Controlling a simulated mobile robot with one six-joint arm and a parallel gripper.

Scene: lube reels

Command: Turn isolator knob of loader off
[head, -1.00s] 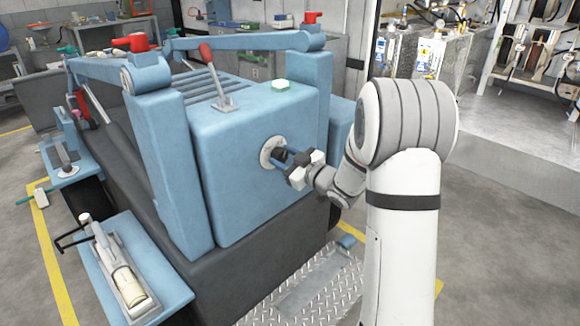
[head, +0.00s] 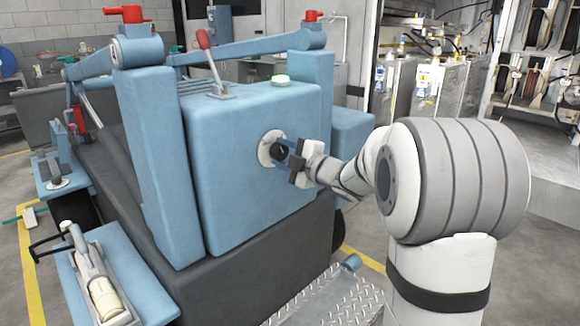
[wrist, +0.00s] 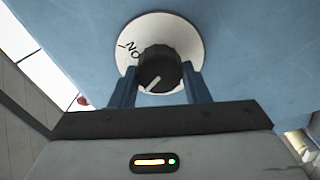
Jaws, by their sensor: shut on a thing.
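The isolator knob (wrist: 160,66) is black with a white pointer line and sits on a round pale plate (wrist: 185,30). The plate carries black lettering beside the knob; the pointer line slants toward the lower left in the wrist view. In the head view the knob (head: 279,150) is on the blue front face of the loader (head: 235,190). My gripper (wrist: 159,74) is shut on the knob, with one blue finger on each side of it. It also shows in the head view (head: 283,152), reaching in from the right. The rest of the plate's markings are hidden.
A blue side shelf (head: 130,275) juts out at the lower left. Open floor lies to the right.

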